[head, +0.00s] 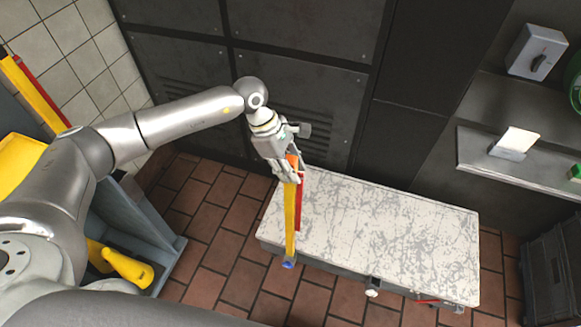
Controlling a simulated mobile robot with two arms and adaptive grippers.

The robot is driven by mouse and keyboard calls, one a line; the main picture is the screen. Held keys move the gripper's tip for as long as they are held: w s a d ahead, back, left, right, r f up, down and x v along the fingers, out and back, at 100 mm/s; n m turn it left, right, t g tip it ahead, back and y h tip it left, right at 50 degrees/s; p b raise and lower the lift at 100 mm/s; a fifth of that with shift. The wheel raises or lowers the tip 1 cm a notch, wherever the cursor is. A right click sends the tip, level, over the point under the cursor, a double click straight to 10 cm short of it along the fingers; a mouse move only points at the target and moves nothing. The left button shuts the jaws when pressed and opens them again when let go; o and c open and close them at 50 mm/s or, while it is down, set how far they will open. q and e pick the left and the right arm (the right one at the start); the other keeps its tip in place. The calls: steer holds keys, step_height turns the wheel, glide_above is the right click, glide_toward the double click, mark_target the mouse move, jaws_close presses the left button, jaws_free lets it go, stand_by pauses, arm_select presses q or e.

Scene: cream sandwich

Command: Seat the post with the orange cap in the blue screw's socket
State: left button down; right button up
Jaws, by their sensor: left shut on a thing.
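The post (291,222) is a long bar with a yellow face and a red strip along its right side. Its orange cap (292,160) shows between the fingers of my left gripper (289,174). My left gripper is shut on the post near its capped top. A small blue piece (288,264), perhaps the blue screw, shows at the post's lower end by the bench's front edge. I cannot tell whether the post sits in a socket there or only overlaps it. My right gripper is not in view.
The worn white bench top (390,225) is bare to the right of the post. A white-ended knob (372,287) and a red piece (428,301) show along its front. A shelf (530,165) is at right. Dark cabinets stand behind. Yellow objects (128,268) lie at left.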

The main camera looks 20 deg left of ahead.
mark_target(296, 199)
arm_select(q)
steer(key=shift+r+b, duration=0.1)
steer(key=shift+b, duration=0.5)
stand_by(0.9)
steer(key=shift+f+b, duration=5)
steer(key=shift+f, duration=0.6)
steer(key=c, duration=1.1)
jaws_free()
steer(key=shift+f, duration=0.1)
steer(key=v, duration=1.2)
